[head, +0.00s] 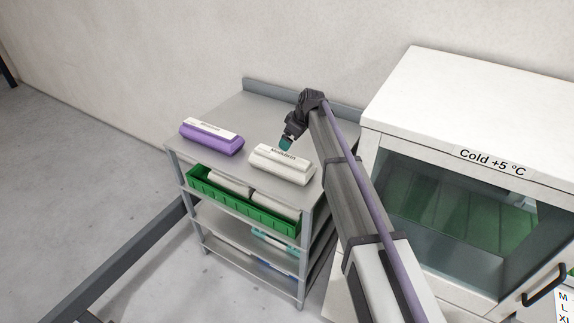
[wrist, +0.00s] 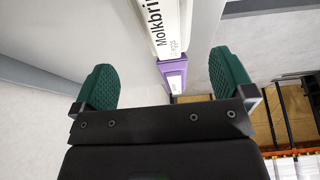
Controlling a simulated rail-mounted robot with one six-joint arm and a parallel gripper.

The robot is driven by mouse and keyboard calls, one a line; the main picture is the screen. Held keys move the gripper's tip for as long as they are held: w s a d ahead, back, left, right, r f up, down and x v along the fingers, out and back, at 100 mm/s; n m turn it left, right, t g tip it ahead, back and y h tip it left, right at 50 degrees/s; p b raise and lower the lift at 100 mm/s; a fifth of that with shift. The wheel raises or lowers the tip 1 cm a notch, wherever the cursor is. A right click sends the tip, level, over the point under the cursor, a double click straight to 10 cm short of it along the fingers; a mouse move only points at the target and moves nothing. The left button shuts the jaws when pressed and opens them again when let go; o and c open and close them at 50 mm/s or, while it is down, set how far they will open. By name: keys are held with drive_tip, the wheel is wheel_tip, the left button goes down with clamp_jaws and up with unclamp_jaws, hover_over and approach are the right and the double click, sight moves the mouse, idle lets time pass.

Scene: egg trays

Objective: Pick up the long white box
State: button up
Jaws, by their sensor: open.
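The long white box (head: 281,165) lies on the top shelf of the grey rack, right of the purple box, with a dark printed label on its upper face. In the wrist view the white box (wrist: 163,28) shows at the top middle, with "Molkbri" readable and the rest cut off. My gripper (head: 286,143) is just above the far side of the white box in the head view. In the wrist view its two green fingers (wrist: 168,80) are spread wide with nothing between them touching. The exact gap to the box is unclear.
A purple box with a white top (head: 211,138) lies left on the same shelf. A green crate (head: 243,203) with white boxes stands on the shelf below. A white cold cabinet (head: 470,105) stands close on the right. The shelf's back is bare.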

sight(282, 155)
drive_tip(key=shift+f, duration=0.15)
drive_tip(key=b+x, duration=0.5)
drive_tip(key=shift+s+f, duration=0.1)
drive_tip(key=shift+f, duration=0.05)
drive_tip(key=shift+a+f+b, duration=0.15)
drive_tip(key=shift+f+b, duration=0.15)
drive_tip(key=shift+b, duration=0.05)
drive_tip(key=shift+r, duration=0.15)
drive_tip(key=b+x, duration=0.4)
drive_tip(key=x, duration=0.1)
drive_tip(key=shift+a+b, duration=0.15)
drive_tip(key=shift+b, duration=0.2)
drive_tip(key=c, duration=1)
drive_tip(key=shift+r, duration=0.1)
